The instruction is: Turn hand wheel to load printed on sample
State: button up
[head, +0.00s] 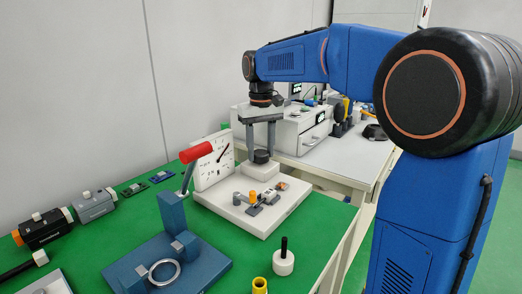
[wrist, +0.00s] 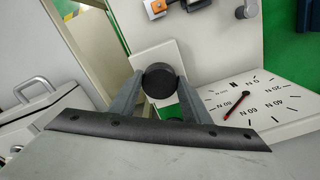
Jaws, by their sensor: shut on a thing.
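My gripper (head: 260,143) points down over the white test stand (head: 240,212). Its two grey fingers are closed around a black round knob, the hand wheel (head: 261,157). In the wrist view the hand wheel (wrist: 160,82) sits between both fingertips. The white dial plate (head: 213,160) stands upright left of the gripper. It also shows at the right of the wrist view (wrist: 275,115), with a red-tipped needle (wrist: 236,105) and several numbers marked N. The exact reading is too small to tell. I cannot make out a printed load on any sample.
A blue fixture with a red-handled lever (head: 196,152) stands close in front of the dial. A white weight with a black post (head: 284,260) stands at the front right. A bench with instruments is behind.

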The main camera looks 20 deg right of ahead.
aim_at(260, 152)
jog(key=m, duration=0.4)
jog(key=shift+m, duration=1.8)
jog(key=o, duration=1)
jog(key=shift+o, duration=0.2)
notch_tip(260, 152, up, 18)
jog(key=shift+f, duration=0.25)
